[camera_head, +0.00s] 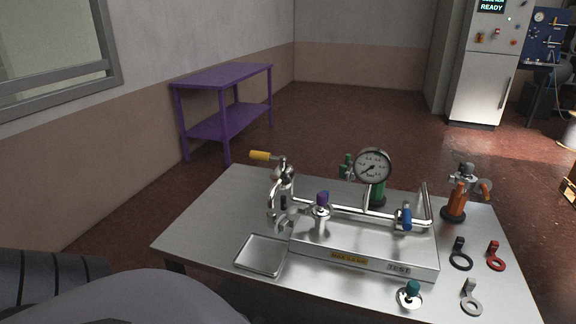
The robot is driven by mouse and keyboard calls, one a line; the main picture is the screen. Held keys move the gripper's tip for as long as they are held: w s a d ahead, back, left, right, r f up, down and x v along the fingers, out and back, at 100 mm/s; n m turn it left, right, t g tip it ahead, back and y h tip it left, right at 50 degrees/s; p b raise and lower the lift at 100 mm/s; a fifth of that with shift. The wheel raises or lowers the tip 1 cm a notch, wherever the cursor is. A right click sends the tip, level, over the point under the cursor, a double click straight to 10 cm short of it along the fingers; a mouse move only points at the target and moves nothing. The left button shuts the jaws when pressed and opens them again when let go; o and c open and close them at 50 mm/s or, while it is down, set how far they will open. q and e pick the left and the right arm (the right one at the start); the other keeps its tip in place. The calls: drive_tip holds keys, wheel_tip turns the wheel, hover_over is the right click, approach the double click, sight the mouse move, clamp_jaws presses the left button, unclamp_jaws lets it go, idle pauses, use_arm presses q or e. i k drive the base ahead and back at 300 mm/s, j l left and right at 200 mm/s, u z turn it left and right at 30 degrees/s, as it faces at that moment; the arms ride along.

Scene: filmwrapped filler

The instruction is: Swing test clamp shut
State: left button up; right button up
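A metal test rig (365,249) with a yellow label and a "TEST" label stands on the steel table (210,215). A silver curved clamp-like fitting (274,200) is at the rig's left end; I cannot tell whether it is open or shut. A yellow-handled lever (260,155) points left above it. A purple-topped fitting (322,199) stands beside it. A round gauge (373,167) rises above the horizontal pipe, and a blue handle (404,217) is at the right. Neither of my grippers is in view.
A shallow tray (262,272) lies left of the rig. An orange bottle-like item (455,202), a red ring tag (496,254), a black one (460,256), a grey one (471,298) and a teal-topped fitting (410,292) are at the right. A purple table (222,76) stands behind.

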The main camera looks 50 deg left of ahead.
sight(286, 221)
drive_tip(key=k+j, duration=0.15)
drive_tip(key=j, duration=0.25)
drive_tip(key=k+j, duration=0.1)
drive_tip(key=j, duration=0.3)
drive_tip(key=k+j, duration=0.15)
drive_tip(key=j, duration=0.2)
drive_tip(key=k+j, duration=0.15)
drive_tip(key=j, duration=0.25)
drive_tip(key=k+j, duration=0.15)
drive_tip(key=j, duration=0.25)
drive_tip(key=k+j, duration=0.1)
drive_tip(key=j, duration=0.3)
drive_tip(key=k+j, duration=0.15)
drive_tip(key=j, duration=0.2)
drive_tip(key=i+j+z, duration=0.1)
drive_tip(key=i+z, duration=0.25)
drive_tip(key=z, duration=0.15)
